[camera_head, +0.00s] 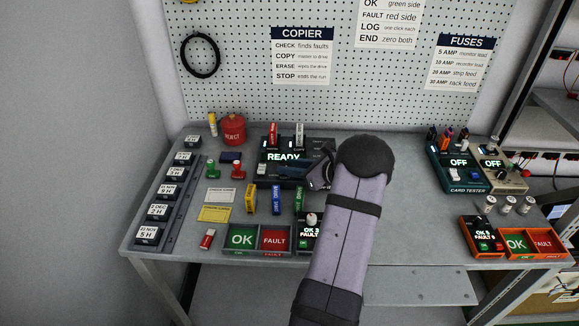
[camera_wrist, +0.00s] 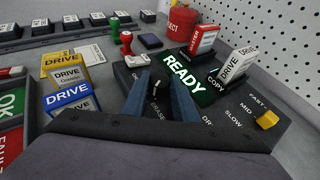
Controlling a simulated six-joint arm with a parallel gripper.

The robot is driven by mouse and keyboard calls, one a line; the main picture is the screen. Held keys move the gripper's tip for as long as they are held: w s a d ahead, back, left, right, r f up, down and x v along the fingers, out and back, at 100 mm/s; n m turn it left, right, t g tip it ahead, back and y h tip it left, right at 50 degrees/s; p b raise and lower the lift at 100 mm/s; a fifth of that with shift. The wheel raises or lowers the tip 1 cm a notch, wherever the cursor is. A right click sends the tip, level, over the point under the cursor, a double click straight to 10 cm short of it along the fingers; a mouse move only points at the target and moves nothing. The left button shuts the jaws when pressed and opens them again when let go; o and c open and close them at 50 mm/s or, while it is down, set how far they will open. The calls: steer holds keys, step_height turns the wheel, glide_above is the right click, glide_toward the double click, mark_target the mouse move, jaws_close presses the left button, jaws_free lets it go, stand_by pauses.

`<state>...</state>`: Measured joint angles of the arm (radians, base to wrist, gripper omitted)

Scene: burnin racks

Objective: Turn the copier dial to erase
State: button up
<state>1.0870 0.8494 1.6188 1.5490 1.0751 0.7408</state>
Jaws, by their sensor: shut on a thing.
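The copier (camera_head: 290,172) is a dark box on the bench with a lit display (camera_wrist: 184,73) reading READY. Its dial (camera_wrist: 157,88) is small and dark with a pale mark, and sits between the two blue fingers of my gripper (camera_wrist: 160,97). My gripper is shut on the dial. The word ERASE (camera_wrist: 157,112) is printed on the panel on the near side of the dial in the wrist view. The fingers hide other labels, and I cannot tell which word the mark points to. In the head view my gripper (camera_head: 319,172) covers the dial.
A red-labelled drive (camera_wrist: 203,39) and a white drive (camera_wrist: 238,62) stand in the copier. A yellow speed slider (camera_wrist: 267,119) is at its right. Yellow and blue drives (camera_wrist: 68,97) stand close by. The OK and FAULT trays (camera_head: 258,252) lie at the front edge.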

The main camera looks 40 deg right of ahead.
steer(key=shift+d+n+g+y, duration=0.25)
steer(key=shift+n+g+y, duration=0.05)
steer(key=shift+n+y, duration=0.85)
steer(key=shift+y, duration=0.25)
steer(key=o, duration=1)
steer(key=shift+o, duration=0.2)
steer(key=shift+b, duration=0.3)
steer(key=shift+b+v, duration=0.95)
steer(key=shift+v, duration=2.7)
steer(key=shift+r, duration=0.1)
steer(key=shift+w, duration=0.1)
